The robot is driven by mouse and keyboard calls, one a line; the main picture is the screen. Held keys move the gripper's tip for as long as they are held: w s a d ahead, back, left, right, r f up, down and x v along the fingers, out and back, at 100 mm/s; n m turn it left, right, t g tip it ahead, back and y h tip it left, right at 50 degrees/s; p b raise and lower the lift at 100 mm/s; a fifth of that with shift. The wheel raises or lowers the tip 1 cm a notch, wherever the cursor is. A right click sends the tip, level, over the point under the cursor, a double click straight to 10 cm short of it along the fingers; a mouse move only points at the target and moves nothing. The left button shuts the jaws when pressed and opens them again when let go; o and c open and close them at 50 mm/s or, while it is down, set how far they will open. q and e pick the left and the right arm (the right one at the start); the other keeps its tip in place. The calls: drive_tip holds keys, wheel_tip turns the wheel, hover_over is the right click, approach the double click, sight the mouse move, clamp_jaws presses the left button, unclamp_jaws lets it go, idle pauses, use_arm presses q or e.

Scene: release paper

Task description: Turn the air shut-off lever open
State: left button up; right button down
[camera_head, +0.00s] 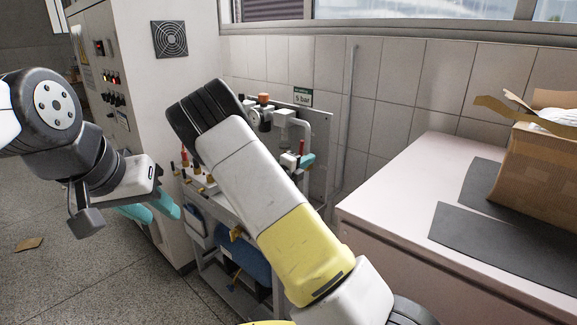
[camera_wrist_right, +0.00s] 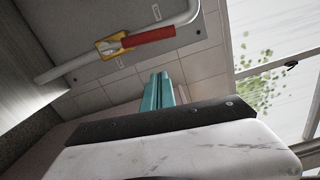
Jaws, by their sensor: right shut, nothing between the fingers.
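In the right wrist view, a red lever handle (camera_wrist_right: 148,37) sits on a yellow valve body (camera_wrist_right: 110,45) on a grey pipe. The handle lies roughly along the pipe, at a slight angle. My right gripper (camera_wrist_right: 161,90) is shut and empty, with its teal fingers below the handle and apart from it in this picture. In the head view, the right fingertips (camera_head: 306,161) show beside a small red part (camera_head: 301,147) on the pipework; my right arm hides much of the panel. My left gripper (camera_head: 155,211) is open and empty, left of the panel.
A grey control cabinet (camera_head: 180,90) stands behind my left gripper. Other red-handled valves (camera_head: 184,156) are on the panel's left. A pale worktop (camera_head: 400,190) at the right holds dark mats (camera_head: 480,235) and a cardboard box (camera_head: 540,165). A tiled wall is behind.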

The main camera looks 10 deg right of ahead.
sight(301, 154)
drive_tip(key=shift+w+a+r, duration=0.1)
drive_tip(key=shift+w+a, duration=0.2)
drive_tip(key=shift+w, duration=0.3)
drive_tip(key=shift+w+a+r, duration=0.1)
drive_tip(key=shift+w+a, duration=0.15)
drive_tip(key=shift+w, duration=0.4)
drive_tip(key=shift+w+a, duration=0.3)
drive_tip(key=shift+w, duration=0.3)
